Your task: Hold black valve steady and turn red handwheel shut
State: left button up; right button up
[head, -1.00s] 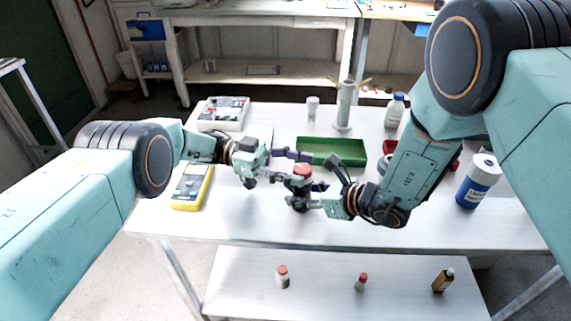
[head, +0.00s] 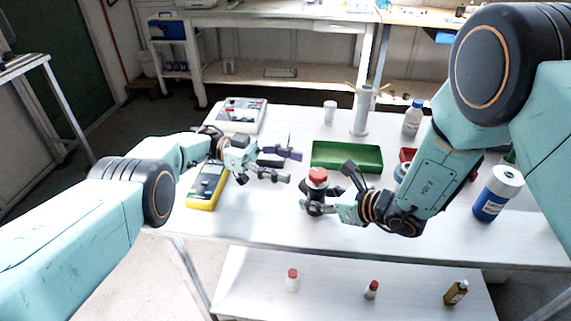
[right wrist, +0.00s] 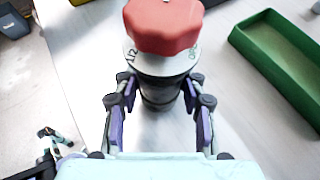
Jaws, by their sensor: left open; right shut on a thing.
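The black valve (head: 317,197) is upright near the middle of the table, with the red handwheel (head: 318,175) on top. My right gripper (head: 330,203) is shut on the valve body from the right. In the right wrist view, its purple-padded fingers flank the black body (right wrist: 160,88), below a pale marked collar (right wrist: 135,52) and the red handwheel (right wrist: 163,25). I cannot tell whether the valve's base touches the table. My left gripper (head: 287,166) is open and empty, left of the handwheel and apart from it.
A green tray (head: 347,168) lies just behind the valve. A yellow meter (head: 206,187) lies at left, a grey box device (head: 241,128) behind it. The table's front is clear.

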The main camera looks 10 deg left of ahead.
jog(key=o, duration=0.9)
jog(key=shift+o, duration=0.2)
jog(key=v, duration=1.1)
jog(key=shift+w, duration=0.1)
jog(key=shift+s+d+r, duration=0.2)
jog(key=shift+s+d, duration=0.05)
jog(key=shift+d, duration=0.05)
jog(key=shift+s+d, duration=0.1)
jog(key=shift+s, duration=0.05)
